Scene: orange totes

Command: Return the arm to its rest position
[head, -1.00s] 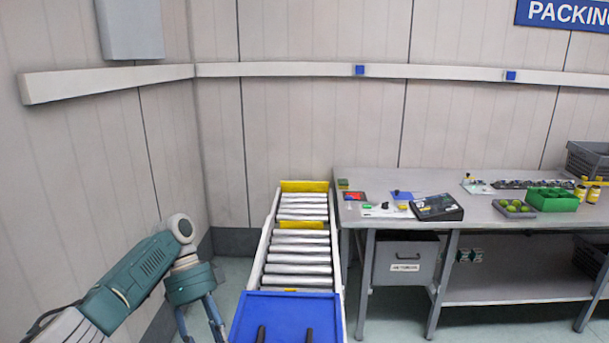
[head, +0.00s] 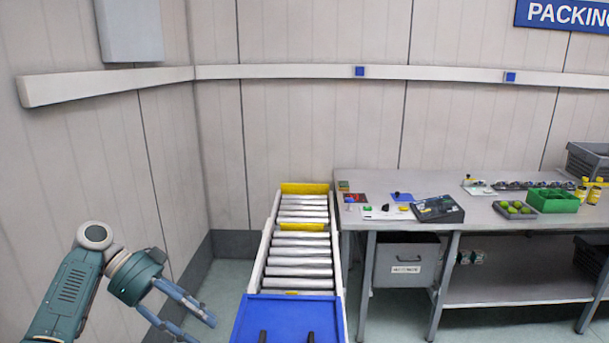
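My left arm comes in at the lower left, and its gripper (head: 198,330) is to the left of the roller conveyor, over the floor. Its two fingers point to the lower right and stand apart, with nothing seen between them. My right gripper is not in view.
The roller conveyor (head: 301,252) runs away from me in the middle, with a blue panel (head: 288,317) at its near end. A packing table (head: 400,228) to its right holds small items, a green bin (head: 553,201) and a small tray (head: 514,210). Walls close off the left and back.

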